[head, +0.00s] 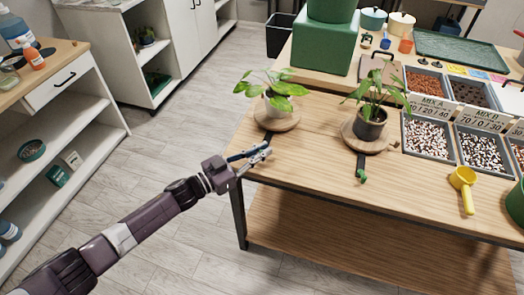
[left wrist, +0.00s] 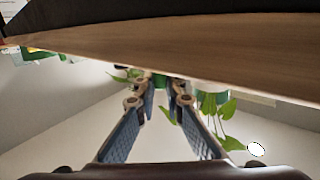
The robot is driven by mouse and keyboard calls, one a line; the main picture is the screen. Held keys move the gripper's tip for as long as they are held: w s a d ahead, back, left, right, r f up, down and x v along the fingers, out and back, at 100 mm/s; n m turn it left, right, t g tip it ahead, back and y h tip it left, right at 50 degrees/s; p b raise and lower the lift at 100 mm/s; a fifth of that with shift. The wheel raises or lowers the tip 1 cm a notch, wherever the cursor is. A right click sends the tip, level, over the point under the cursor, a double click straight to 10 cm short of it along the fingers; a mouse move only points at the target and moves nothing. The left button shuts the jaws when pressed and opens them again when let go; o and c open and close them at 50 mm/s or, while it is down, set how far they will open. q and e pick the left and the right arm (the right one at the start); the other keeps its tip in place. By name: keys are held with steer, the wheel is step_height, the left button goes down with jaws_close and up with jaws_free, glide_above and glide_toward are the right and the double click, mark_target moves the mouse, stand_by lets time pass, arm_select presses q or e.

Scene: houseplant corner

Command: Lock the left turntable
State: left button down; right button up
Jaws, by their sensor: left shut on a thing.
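The left turntable (head: 262,121) is a round wooden disc near the table's left end, with a potted leafy plant (head: 279,98) on it. A dark lever strip (head: 268,137) runs from under it towards the table's front edge. My left gripper (head: 263,151) is at that edge, shut on the lever's end, whose knob is mostly hidden by the fingers. In the left wrist view a bit of green (left wrist: 158,81) shows between the fingertips (left wrist: 158,96). The right turntable (head: 352,138) bears another plant, and its lever ends in a green knob (head: 362,177). My right gripper is out of view.
Trays of potting mix (head: 428,161) and a yellow scoop (head: 463,183) are on the table's right. A green box (head: 322,48) stands behind. Shelves (head: 60,125) are at the left, with open floor between them and the table.

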arm_select(q)
steer(key=c, duration=2)
jaws_free()
steer(key=shift+a, duration=0.1)
steer(key=shift+s+a, duration=0.2)
steer(key=shift+a, duration=0.05)
steer(key=v, duration=1.1)
steer(key=shift+s+a, duration=0.1)
